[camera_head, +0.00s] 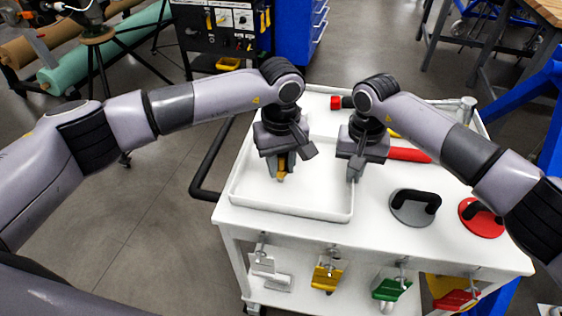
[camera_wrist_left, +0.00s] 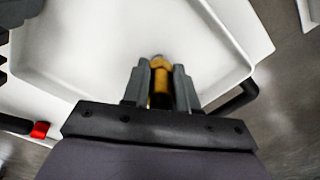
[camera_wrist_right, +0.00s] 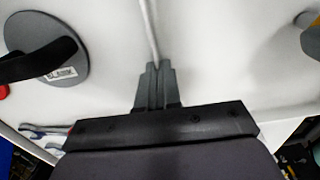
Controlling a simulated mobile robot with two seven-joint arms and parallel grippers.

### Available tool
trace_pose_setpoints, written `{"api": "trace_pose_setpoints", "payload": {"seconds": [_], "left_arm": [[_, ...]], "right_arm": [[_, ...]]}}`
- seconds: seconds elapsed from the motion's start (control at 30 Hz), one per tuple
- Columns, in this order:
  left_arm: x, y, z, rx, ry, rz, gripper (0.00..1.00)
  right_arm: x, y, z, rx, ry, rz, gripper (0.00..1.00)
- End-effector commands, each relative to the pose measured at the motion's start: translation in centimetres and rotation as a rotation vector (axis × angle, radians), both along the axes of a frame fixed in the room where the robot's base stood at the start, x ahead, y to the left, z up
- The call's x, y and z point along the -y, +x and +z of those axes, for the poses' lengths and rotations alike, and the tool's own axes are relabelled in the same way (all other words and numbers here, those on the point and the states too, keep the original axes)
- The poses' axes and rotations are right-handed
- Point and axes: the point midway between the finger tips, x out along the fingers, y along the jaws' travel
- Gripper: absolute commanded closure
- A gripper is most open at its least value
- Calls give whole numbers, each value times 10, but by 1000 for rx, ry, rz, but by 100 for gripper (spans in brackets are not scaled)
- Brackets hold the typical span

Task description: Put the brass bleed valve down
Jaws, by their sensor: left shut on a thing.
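The brass bleed valve (camera_head: 281,177) is gripped between the fingers of my left gripper (camera_head: 283,170). In the left wrist view the valve (camera_wrist_left: 160,64) shows its brass end between the two fingers (camera_wrist_left: 160,84); the rest is hidden. The valve is over the floor of the white tray (camera_head: 290,210); I cannot tell whether it touches it. My right gripper (camera_head: 354,178) is at the tray's right edge. In the right wrist view its fingers (camera_wrist_right: 154,70) are together with nothing seen between them, beside the tray rim (camera_wrist_right: 148,30).
The tray lies on a white cart (camera_head: 400,240). Right of it are a grey suction cup (camera_head: 410,212), a red suction cup (camera_head: 478,222) and a red-handled tool (camera_head: 408,155). Several coloured items hang on the cart's front, including a green one (camera_head: 388,290). The tray's front left is clear.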

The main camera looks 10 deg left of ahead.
Motion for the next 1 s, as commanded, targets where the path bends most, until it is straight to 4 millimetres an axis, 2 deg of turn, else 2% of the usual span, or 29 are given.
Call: {"api": "trace_pose_setpoints", "payload": {"seconds": [0.2,0.23,0.3,0.67,0.77,1.0], "left_arm": [[0,0,-3,0,0,-1,100],[0,0,-3,0,0,-1,62],[0,0,-3,0,0,-1,47],[0,0,3,0,-1,-1,47],[0,1,16,3,-2,-1,47],[0,1,68,5,-1,-1,47]], "right_arm": [[0,0,0,0,1,0,100],[0,0,0,0,1,0,100],[0,0,0,1,1,0,100],[0,0,1,1,1,0,100],[0,0,1,1,1,0,100],[0,0,1,1,1,0,100]]}}
